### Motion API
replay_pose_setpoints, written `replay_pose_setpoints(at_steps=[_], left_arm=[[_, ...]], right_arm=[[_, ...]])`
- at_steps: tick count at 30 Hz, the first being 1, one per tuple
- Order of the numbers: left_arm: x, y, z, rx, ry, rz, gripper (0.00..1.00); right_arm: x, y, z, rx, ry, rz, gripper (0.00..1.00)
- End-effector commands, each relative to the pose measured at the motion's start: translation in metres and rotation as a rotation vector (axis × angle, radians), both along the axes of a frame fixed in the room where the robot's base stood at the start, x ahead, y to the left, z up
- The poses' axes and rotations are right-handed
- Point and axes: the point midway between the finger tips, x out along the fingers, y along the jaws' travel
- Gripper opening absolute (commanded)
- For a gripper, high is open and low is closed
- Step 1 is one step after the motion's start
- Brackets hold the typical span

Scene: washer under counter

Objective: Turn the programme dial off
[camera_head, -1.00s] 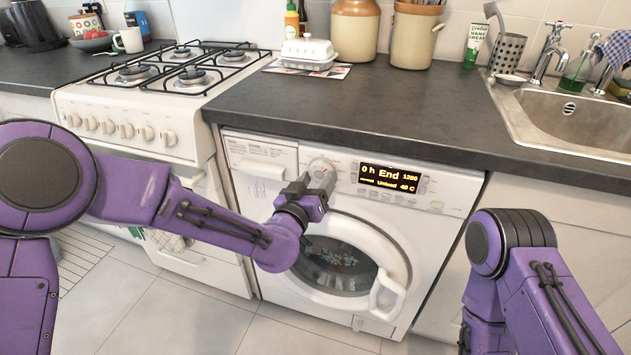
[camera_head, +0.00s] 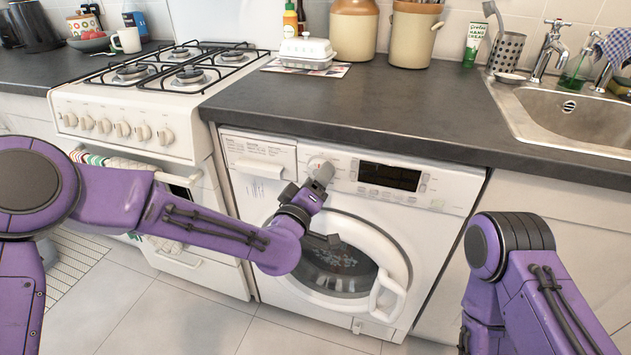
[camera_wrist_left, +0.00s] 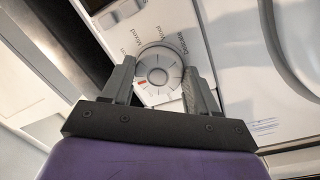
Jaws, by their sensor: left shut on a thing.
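The washer (camera_head: 441,190) stands under the counter with its round door closed. Its programme dial (camera_wrist_left: 159,66) is a round, light grey knob. In the left wrist view it sits between the two fingers of my left gripper (camera_wrist_left: 160,80), which is shut on it. In the head view my left gripper (camera_head: 321,174) reaches the dial (camera_head: 315,163) on the control panel and hides part of it. The washer's display (camera_head: 390,176) is dark. My right arm shows at the lower right, but its gripper is out of view.
The dark worktop (camera_head: 370,105) overhangs the washer just above the panel. A white cooker (camera_head: 130,110) stands to the left, close to my left arm. The washer door handle (camera_head: 388,295) juts out below the panel. The sink (camera_head: 590,125) is at the right.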

Motion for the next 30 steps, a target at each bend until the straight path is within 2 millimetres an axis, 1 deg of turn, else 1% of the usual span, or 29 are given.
replay_pose_setpoints(at_steps=[7, 18, 19, 21, 30], left_arm=[[0.0009, 0.0008, 0.0012, -0.043, 0.012, 0.003, 0.29], [0.0011, 0.0011, 0.0016, -0.046, 0.012, 0.004, 0.29], [0.0011, 0.0011, 0.0016, -0.046, 0.012, 0.004, 0.66], [0.0010, 0.0011, 0.0015, -0.046, 0.012, 0.004, 0.84], [-0.0014, 0.0009, 0.0005, -0.044, 0.013, 0.002, 0.84]], right_arm=[[0.0000, 0.0000, -0.0011, 0.000, 0.000, 0.000, 0.43], [0.0000, 0.0000, -0.0011, 0.000, 0.000, 0.000, 0.43], [0.0000, 0.0000, -0.0011, 0.000, 0.000, 0.000, 0.43], [0.0000, 0.0000, -0.0011, 0.000, 0.000, 0.000, 0.43], [0.0000, 0.0000, -0.0012, 0.000, 0.000, 0.000, 0.43]])
